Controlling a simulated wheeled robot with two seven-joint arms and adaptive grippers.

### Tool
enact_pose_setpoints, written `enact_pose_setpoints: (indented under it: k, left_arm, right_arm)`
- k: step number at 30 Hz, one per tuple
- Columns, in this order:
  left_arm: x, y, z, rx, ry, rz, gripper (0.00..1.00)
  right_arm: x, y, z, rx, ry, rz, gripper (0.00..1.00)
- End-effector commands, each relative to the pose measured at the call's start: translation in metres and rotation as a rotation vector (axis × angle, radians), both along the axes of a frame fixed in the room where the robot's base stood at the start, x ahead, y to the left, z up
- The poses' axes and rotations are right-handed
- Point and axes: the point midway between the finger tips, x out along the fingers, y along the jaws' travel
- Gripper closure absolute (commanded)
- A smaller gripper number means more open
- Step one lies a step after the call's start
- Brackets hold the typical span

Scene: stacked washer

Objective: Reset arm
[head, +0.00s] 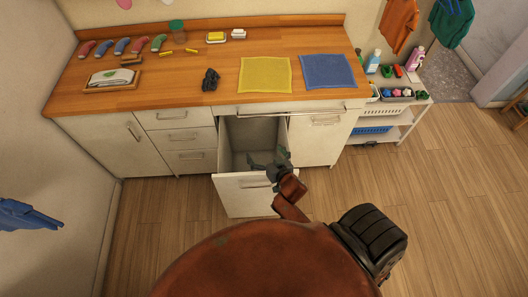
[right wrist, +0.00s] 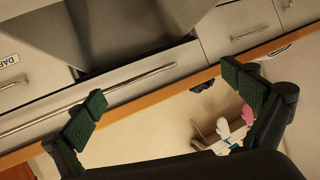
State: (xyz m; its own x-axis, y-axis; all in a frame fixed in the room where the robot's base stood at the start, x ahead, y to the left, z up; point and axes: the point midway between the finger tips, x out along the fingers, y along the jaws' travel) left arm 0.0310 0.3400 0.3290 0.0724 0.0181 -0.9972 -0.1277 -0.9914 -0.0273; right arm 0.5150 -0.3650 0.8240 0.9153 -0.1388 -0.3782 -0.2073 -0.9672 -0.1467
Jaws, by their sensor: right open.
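My right gripper (head: 267,163) is in the middle of the head view, over the front part of a pulled-out white drawer (head: 240,200). In the right wrist view its two dark green finger pads stand wide apart, and the gripper (right wrist: 163,88) is open with nothing between the pads. The drawer's grey inside looks empty where it shows. My reddish-brown arm covers part of the drawer front, and I cannot tell whether the gripper touches the drawer. My left gripper does not show.
The wooden counter (head: 200,90) holds a yellow cloth (head: 265,75), a blue cloth (head: 328,71), a black object (head: 210,79) and several colored items. A white shelf cart (head: 385,130) stands right of the cabinet. Something blue (head: 28,215) is at the left edge.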

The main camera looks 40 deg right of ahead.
Motion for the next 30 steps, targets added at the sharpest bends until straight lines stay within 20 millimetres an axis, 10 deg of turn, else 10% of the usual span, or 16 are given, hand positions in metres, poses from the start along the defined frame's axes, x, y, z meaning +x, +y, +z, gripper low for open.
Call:
enact_pose_setpoints:
  k: [19,30]
  left_arm:
    - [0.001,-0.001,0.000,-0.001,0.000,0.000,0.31]
    - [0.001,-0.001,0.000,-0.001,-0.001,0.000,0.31]
  right_arm:
    - [-0.009,-0.005,-0.003,-0.008,0.034,-0.014,0.00]
    - [-0.139,-0.020,-0.029,-0.098,0.515,-0.006,0.00]
